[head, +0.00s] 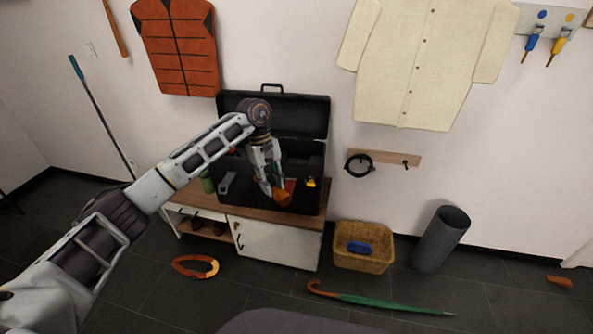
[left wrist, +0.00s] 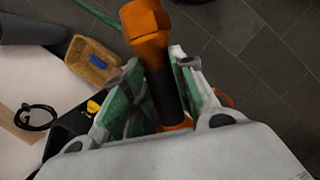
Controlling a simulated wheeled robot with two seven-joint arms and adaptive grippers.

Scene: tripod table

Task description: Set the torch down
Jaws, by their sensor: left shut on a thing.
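An orange and black torch (head: 282,197) is held in my left gripper (head: 268,172), in front of the open black toolbox (head: 301,120). The left wrist view shows the torch (left wrist: 148,38) with its orange head pointing away from the wrist and its black grip between the green-padded fingers of the gripper (left wrist: 154,88). The gripper is shut on it. The toolbox stands on a low cabinet with a wooden top (head: 313,223). The gripper hides part of the toolbox's inside. My right gripper is not in view.
A wicker basket (head: 376,262) with a blue item (head: 359,248) stands on the floor to the right. A yellow item (head: 311,183) shows at the toolbox front.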

